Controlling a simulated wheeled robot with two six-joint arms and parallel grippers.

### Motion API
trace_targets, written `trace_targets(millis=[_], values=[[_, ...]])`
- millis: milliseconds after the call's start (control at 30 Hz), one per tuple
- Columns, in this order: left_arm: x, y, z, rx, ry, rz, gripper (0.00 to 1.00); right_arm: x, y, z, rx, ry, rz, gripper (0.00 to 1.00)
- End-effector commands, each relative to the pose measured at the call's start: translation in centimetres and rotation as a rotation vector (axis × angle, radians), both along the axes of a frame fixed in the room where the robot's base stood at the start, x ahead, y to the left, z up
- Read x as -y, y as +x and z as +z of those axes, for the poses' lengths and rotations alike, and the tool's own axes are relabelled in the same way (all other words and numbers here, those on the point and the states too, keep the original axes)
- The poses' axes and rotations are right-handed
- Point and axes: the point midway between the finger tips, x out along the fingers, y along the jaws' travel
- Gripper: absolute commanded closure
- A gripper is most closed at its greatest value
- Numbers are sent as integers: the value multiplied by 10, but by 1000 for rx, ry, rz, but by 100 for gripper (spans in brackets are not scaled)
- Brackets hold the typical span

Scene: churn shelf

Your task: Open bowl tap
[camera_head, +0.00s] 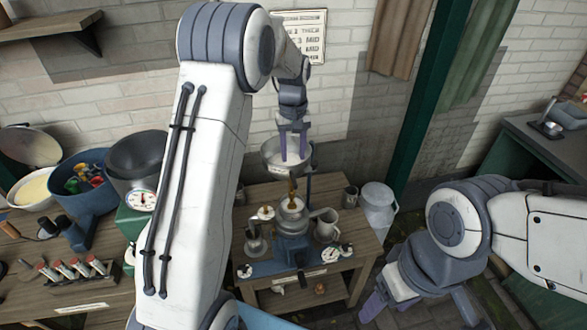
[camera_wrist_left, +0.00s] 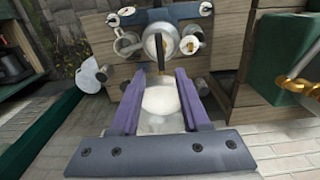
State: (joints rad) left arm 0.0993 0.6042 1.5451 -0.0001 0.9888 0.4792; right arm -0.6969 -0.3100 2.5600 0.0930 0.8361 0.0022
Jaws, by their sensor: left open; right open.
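The metal bowl (camera_head: 270,158) is held on a stand above the small wooden table. A brass tap (camera_head: 292,187) shows below the bowl, over the churn (camera_head: 291,222). My left gripper (camera_head: 293,155) points down over the bowl, its fingers open and overlapping the bowl's rim in the head view. In the left wrist view the pale bowl interior (camera_wrist_left: 162,100) lies between the two purple fingers, with nothing gripped. A thin brass part, likely the tap (camera_wrist_left: 160,58), shows beyond the fingertips; its handle is not clear. My right gripper (camera_head: 415,306) is open and empty at the lower right, away from the bowl.
A jug (camera_head: 326,226), a dial (camera_head: 331,254) and a metal pot (camera_head: 254,240) crowd the small table (camera_head: 345,285). A white can (camera_head: 378,203) stands to its right. A bench (camera_head: 80,280) with tubs and a scale is left. A green post (camera_head: 425,105) rises at right.

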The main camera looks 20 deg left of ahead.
Motion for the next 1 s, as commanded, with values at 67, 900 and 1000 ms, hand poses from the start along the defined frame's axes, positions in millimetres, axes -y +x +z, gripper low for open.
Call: trace_targets(millis=[67,900,1000], values=[[0,1,12,4,0,0,54,0,0,-5,0,0,0,34],[37,-19,40,7,-6,-108,54,0,0,-8,0,0,0,34],[86,-56,51,15,-17,-271,54,0,0,-10,0,0,0,34]])
